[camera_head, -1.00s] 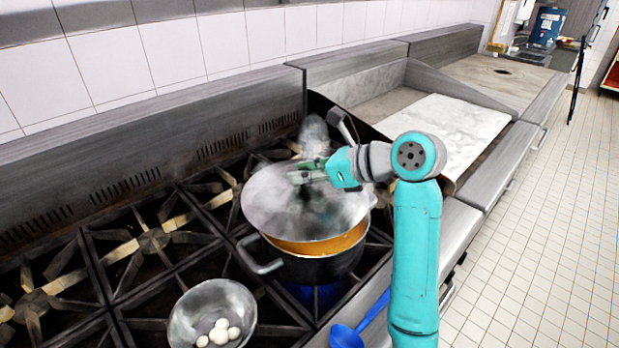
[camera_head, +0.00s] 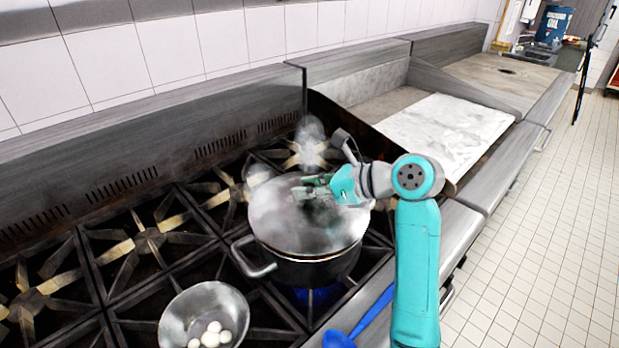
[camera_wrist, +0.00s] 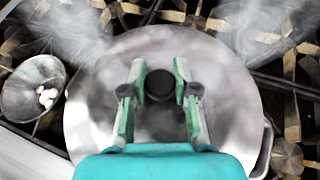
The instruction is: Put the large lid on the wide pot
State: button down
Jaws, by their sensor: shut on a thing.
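The large lid (camera_head: 285,222) is a round grey metal disc lying over the mouth of the wide pot (camera_head: 300,272), a dark pot with a side handle on a lit burner. The lid covers the opening, and no orange contents show now. I cannot tell whether it is fully seated on the rim. My gripper (camera_head: 312,188) is shut on the lid's knob, above the lid's middle. In the wrist view my gripper (camera_wrist: 162,90) has a finger on each side of the dark round knob (camera_wrist: 160,85), and the lid (camera_wrist: 95,110) fills the middle. Steam blurs parts of it.
A metal bowl (camera_head: 180,310) with several white balls stands front left of the pot. A blue utensil (camera_head: 338,338) lies at the stove's front edge. Black burner grates (camera_head: 150,240) surround the pot. A pale slab (camera_head: 450,125) lies on the counter to the right.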

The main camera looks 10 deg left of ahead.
jog(key=shift+f, duration=0.4)
jog(key=shift+f, duration=0.35)
dwell(0.8)
jog(key=shift+c, duration=1.6)
grip_release()
jog(key=shift+r, duration=4)
